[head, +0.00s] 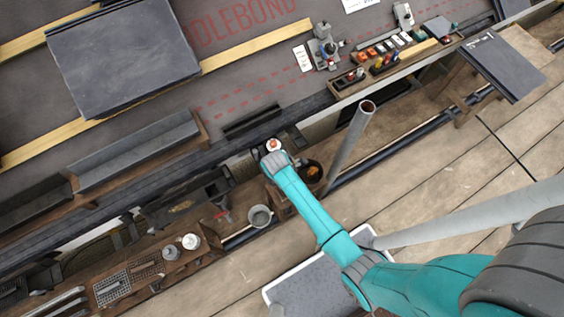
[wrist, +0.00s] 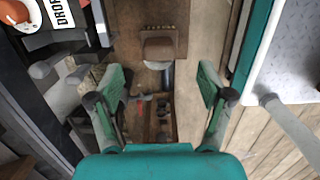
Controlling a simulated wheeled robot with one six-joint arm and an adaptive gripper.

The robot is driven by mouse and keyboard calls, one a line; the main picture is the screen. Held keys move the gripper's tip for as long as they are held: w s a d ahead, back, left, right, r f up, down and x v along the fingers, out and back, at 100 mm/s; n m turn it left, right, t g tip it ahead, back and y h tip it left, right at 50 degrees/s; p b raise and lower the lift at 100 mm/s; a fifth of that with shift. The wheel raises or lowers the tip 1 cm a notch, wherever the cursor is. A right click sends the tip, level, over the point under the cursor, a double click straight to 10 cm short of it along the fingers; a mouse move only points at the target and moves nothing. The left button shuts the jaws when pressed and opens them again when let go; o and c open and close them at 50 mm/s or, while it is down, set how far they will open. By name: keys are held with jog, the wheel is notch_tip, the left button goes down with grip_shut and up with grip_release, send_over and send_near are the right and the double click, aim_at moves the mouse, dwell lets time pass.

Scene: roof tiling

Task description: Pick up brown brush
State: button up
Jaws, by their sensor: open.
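In the wrist view a brown, rounded block with a paler lower edge (wrist: 160,47) lies ahead of my gripper (wrist: 161,74), roughly in line with the gap between its fingers. It may be the brown brush, but I cannot tell for sure. The two teal fingers are spread wide, with nothing held between them. In the head view my gripper (head: 273,161) is over the roof's lower edge, and my arm and wrist hide part of what lies beneath. I cannot make out the brush in the head view.
A grey bucket (head: 260,216) stands left of my arm, and a dark bucket (head: 311,172) with orange things in it stands right. A grey upright pole (head: 350,145) is close by. A tool tray (head: 385,65) lies farther up right. Slates (head: 122,55) are stacked upper left.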

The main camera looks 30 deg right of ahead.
notch_tip(320, 180, down, 3)
jog(key=shift+d+r, duration=0.15)
jog(key=f, duration=0.4)
jog(key=shift+w+a+f, duration=0.1)
jog(key=shift+a, duration=0.1)
jog(key=shift+f, duration=0.55)
jog(key=c, duration=1.4)
jog(key=shift+r, duration=0.1)
notch_tip(320, 180, up, 10)
jog(key=shift+f, duration=0.1)
